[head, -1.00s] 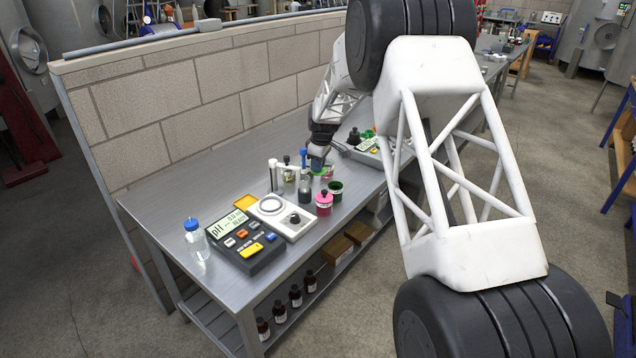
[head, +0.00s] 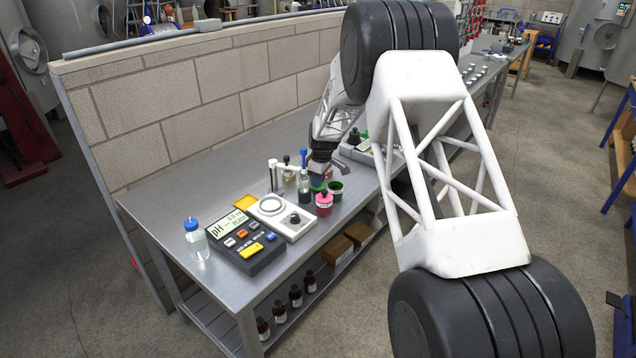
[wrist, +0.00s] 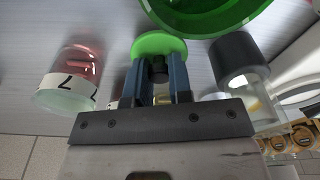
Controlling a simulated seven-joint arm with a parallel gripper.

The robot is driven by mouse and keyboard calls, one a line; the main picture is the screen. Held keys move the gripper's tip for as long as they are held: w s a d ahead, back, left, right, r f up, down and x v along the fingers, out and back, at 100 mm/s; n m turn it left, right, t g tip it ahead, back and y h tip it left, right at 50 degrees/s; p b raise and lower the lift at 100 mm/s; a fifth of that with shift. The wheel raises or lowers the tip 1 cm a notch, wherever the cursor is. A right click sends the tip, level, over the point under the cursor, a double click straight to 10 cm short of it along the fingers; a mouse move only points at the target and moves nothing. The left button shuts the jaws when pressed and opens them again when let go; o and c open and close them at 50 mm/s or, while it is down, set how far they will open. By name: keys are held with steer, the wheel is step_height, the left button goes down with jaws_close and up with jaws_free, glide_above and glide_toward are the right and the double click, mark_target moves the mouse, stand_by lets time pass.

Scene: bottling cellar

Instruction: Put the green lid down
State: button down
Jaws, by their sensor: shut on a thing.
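My gripper (wrist: 160,88) has its blue fingers shut on the dark knob of the green lid (wrist: 147,43), a bright green disc in the wrist view. In the head view my gripper (head: 319,172) is low over the bench among small jars, and the lid is mostly hidden there. An open dark green jar (head: 336,188) stands just right of my gripper; a large green round rim (wrist: 198,22) is close to the lid in the wrist view. I cannot tell whether the lid touches anything beneath it.
A pink-lidded jar (head: 324,206) stands in front of my gripper. A jar labelled 2 (wrist: 68,82) and a dark-capped bottle (wrist: 240,58) flank the lid. A pH meter (head: 240,240), a white scale-like device (head: 294,226) and a blue-capped bottle (head: 196,240) stand left. Bare bench lies behind them.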

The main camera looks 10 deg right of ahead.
steer(key=shift+f, duration=0.5)
steer(key=shift+f, duration=0.15)
steer(key=c, duration=1)
jaws_free()
steer(key=shift+c, duration=0.2)
steer(key=shift+r, duration=0.2)
step_height(320, 180, up, 12)
steer(key=d, duration=0.1)
steer(key=shift+s, duration=0.3)
steer(key=shift+f, duration=0.1)
